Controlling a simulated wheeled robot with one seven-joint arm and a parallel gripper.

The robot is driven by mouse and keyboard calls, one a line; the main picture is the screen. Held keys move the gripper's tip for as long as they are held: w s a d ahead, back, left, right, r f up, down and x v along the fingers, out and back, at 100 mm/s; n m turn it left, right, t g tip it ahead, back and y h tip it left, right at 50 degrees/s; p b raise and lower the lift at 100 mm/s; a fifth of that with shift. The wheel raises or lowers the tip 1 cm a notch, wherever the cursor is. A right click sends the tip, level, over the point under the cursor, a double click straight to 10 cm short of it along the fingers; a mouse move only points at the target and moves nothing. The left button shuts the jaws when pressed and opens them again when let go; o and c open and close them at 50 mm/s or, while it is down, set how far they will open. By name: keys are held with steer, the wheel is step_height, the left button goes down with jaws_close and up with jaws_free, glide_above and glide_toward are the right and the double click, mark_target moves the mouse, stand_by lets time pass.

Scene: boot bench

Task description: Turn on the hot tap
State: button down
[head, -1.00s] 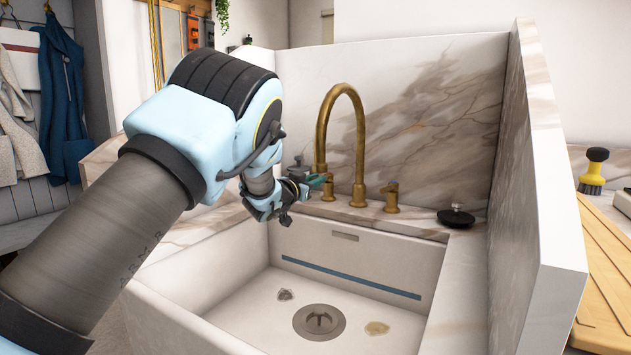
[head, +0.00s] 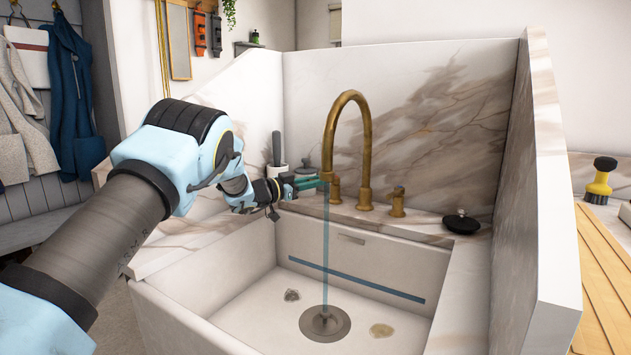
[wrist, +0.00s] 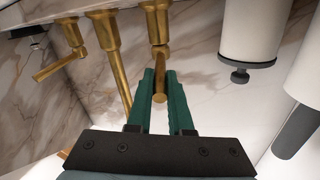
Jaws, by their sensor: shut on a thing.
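A brass gooseneck faucet (head: 362,130) stands behind the white sink (head: 395,295), with a brass handle on each side. A thin bluish stream of water (head: 325,250) falls from its spout to the drain (head: 325,323). My gripper (head: 317,183) is at the left handle (head: 335,192). In the wrist view my green fingers (wrist: 160,80) are shut around the lever of that handle (wrist: 159,52). The right handle (head: 398,203) stands free, and it also shows in the wrist view (wrist: 62,62).
A lidded jar (head: 305,172) and a white brush holder (head: 277,174) stand left of the faucet, close to my gripper. A black stopper (head: 461,222) lies on the right ledge. Marble walls (head: 420,110) enclose the back and right. The basin is open.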

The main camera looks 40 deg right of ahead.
steer(key=c, duration=0.8)
jaws_free()
steer(key=shift+c, duration=0.2)
steer(key=w+a+b, duration=0.1)
steer(key=a, duration=0.9)
steer(key=shift+w+a, duration=0.2)
steer(key=shift+a, duration=0.15)
